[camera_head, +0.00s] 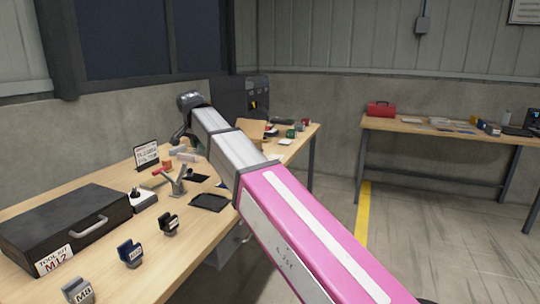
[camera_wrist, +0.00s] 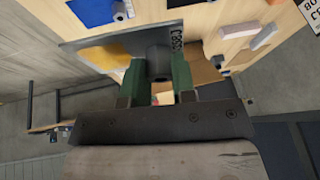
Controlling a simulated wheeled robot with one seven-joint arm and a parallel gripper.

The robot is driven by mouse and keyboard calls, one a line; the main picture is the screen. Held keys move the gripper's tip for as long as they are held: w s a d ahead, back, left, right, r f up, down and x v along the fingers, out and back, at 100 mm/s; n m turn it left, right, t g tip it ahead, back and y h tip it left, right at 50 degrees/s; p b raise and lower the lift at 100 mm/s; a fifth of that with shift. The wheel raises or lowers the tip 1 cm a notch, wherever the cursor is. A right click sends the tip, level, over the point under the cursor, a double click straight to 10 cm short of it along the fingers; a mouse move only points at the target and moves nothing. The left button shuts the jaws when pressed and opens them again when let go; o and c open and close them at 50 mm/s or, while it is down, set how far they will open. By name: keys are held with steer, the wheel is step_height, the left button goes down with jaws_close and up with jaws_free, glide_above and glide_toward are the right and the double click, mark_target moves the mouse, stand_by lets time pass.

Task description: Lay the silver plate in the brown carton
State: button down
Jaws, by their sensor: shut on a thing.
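My gripper (camera_wrist: 157,75) shows its two green fingers in the wrist view, closed on a dark round knob. The knob joins the silver plate (camera_wrist: 84,43), a flat grey sheet with dark lettering at its right end and a yellow patch on its face. The plate is held in front of the fingers; whether it touches anything beyond is unclear. The brown carton (camera_wrist: 203,74) shows partly behind the right finger. In the head view the carton (camera_head: 250,131) stands open toward the far end of the bench, right of my arm. The plate cannot be made out there.
A black toolbox (camera_head: 65,228), a clamp-like metal tool (camera_head: 178,184), a dark tray (camera_head: 209,202) and several labelled holders (camera_head: 130,253) crowd the near wooden bench (camera_head: 205,245). A sign (camera_head: 146,155) stands at the wall side. A second table with a red box (camera_head: 380,109) is apart at right.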

steer(key=w+d+f+n+y, duration=0.1)
steer(key=d+f, duration=0.7)
steer(key=d, duration=0.7)
steer(key=w+d+f+n, duration=0.2)
steer(key=d+f, duration=0.6)
steer(key=d, duration=0.7)
steer(key=w+d+f+n+y, duration=0.1)
steer(key=d+f, duration=0.7)
steer(key=d, duration=0.7)
steer(key=s+r, duration=0.4)
steer(key=s, duration=0.4)
steer(key=shift+r, duration=0.2)
steer(key=shift+a, duration=0.1)
